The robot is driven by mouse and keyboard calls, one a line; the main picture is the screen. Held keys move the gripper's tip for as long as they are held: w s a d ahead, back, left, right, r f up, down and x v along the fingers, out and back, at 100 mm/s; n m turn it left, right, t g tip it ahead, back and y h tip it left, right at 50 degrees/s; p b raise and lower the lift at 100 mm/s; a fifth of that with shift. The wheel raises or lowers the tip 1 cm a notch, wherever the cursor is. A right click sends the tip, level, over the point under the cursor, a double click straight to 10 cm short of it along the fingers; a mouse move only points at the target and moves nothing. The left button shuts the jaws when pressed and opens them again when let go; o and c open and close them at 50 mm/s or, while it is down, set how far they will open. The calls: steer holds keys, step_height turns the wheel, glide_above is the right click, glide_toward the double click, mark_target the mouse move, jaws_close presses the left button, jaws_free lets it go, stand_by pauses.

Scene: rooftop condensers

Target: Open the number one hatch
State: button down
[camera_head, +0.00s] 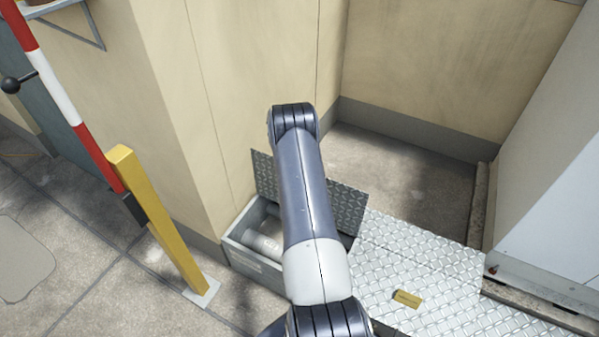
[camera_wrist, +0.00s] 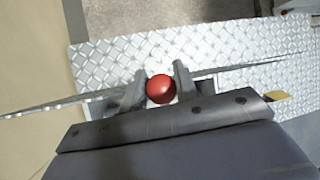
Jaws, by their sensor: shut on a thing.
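A tread-plate hatch lid (camera_head: 347,208) stands raised, steeply tilted, over an open grey box (camera_head: 242,262) in the head view. A light grey cylinder (camera_head: 262,243) lies inside the box. My arm crosses in front of the lid and hides its middle. My gripper is hidden in the head view. In the wrist view my gripper (camera_wrist: 160,88) is shut on a round red knob (camera_wrist: 160,89), one finger on each side. The lid's thin edge (camera_wrist: 62,106) runs across the wrist view behind the fingers. I cannot read a hatch number.
Bright tread plate (camera_head: 430,265) with a small yellow piece (camera_head: 407,298) lies right of the box. A yellow post (camera_head: 160,220) and red-white pole (camera_head: 62,95) stand left. A beige wall (camera_head: 200,110) is close behind the box; a grey cabinet (camera_head: 550,180) is right.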

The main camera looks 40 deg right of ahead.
steer(key=shift+w+d+f+b, duration=0.1)
steer(key=shift+w+d+b, duration=0.15)
steer(key=shift+d, duration=0.4)
steer(key=shift+w+d+f+b, duration=0.15)
steer(key=shift+w+d+b, duration=0.15)
steer(key=shift+d, duration=0.4)
steer(key=shift+w+d+f+b, duration=0.1)
steer(key=shift+w+d+b, duration=0.15)
steer(key=shift+d, duration=0.4)
steer(key=shift+s, duration=0.1)
steer(key=c, duration=1.1)
jaws_free()
steer(key=v, duration=1.1)
steer(key=shift+d+f, duration=0.1)
steer(key=x, duration=1)
steer(key=shift+f, duration=0.25)
steer(key=shift+r, duration=0.1)
